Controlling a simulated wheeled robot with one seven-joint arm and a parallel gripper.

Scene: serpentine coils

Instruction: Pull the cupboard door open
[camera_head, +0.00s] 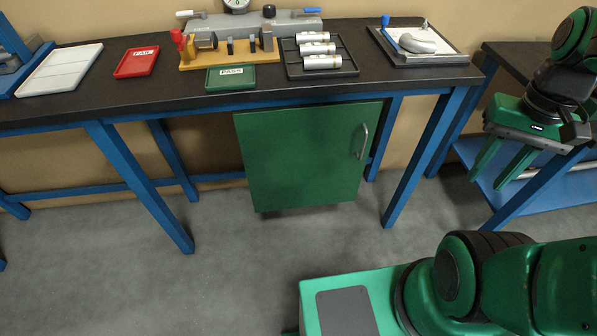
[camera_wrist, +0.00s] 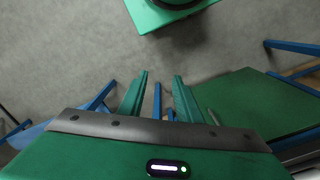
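The green cupboard door (camera_head: 305,155) hangs under the dark workbench and looks shut. Its metal bar handle (camera_head: 362,141) stands upright near the door's upper right corner. My gripper (camera_head: 497,174) is at the right, apart from the handle, with its two green fingers spread and pointing down-left. In the wrist view the fingers of my gripper (camera_wrist: 160,78) are apart with nothing between them. The green cupboard (camera_wrist: 255,108) shows at the right of that view. The handle is hard to make out there.
The workbench top (camera_head: 120,98) carries a red tray (camera_head: 137,62), a green PASS tray (camera_head: 230,78), a black tray of metal cylinders (camera_head: 320,62) and a clipboard (camera_head: 417,40). A blue bench leg (camera_head: 425,155) stands between handle and gripper. The floor (camera_head: 250,250) before the door is clear.

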